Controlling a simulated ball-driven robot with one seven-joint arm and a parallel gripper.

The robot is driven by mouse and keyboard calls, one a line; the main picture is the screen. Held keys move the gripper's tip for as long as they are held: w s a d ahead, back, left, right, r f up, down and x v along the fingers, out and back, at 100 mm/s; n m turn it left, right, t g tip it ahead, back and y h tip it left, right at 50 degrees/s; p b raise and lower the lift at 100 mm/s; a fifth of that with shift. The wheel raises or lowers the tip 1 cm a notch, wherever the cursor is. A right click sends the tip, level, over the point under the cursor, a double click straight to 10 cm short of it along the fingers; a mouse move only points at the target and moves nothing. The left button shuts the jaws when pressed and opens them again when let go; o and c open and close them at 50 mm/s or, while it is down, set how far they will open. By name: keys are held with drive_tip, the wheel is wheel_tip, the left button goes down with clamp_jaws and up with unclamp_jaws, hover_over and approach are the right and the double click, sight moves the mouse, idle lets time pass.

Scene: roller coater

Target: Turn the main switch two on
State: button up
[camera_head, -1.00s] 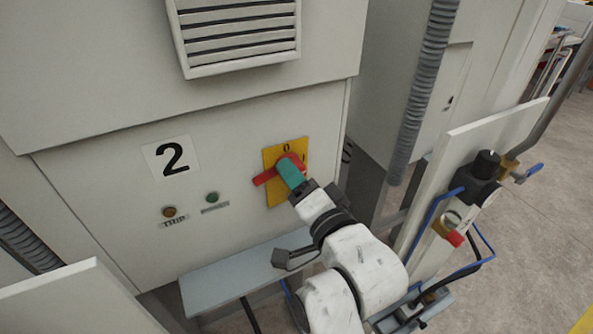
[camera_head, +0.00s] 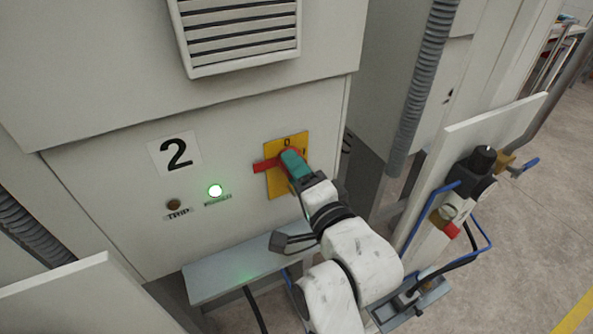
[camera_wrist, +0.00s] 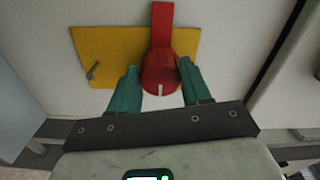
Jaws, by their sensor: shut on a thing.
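The main switch two is a red rotary handle (camera_head: 265,166) on a yellow plate (camera_head: 273,187), on the cabinet panel marked with a black 2 (camera_head: 176,154). In the wrist view the red handle (camera_wrist: 161,65) has a round knob with a white mark, and its bar points up in that picture. My gripper (camera_head: 291,160) is at the knob, with its green fingers (camera_wrist: 157,84) on either side of it, shut on it. The fingers hide part of the knob in the head view. A green lamp (camera_head: 215,190) on the panel is lit.
A dark orange button or lamp (camera_head: 174,204) sits left of the green lamp. A grey shelf (camera_head: 235,275) juts out below the panel. To the right stand a grey corrugated hose (camera_head: 420,95) and a panel with a valve (camera_head: 478,165) and blue tubes.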

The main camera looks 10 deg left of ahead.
drive_tip(key=o, duration=1.1)
drive_tip(key=shift+c, duration=0.2)
drive_tip(key=b+v, duration=0.2)
drive_tip(key=v, duration=0.8)
drive_tip(key=shift+s+d+b, duration=0.3)
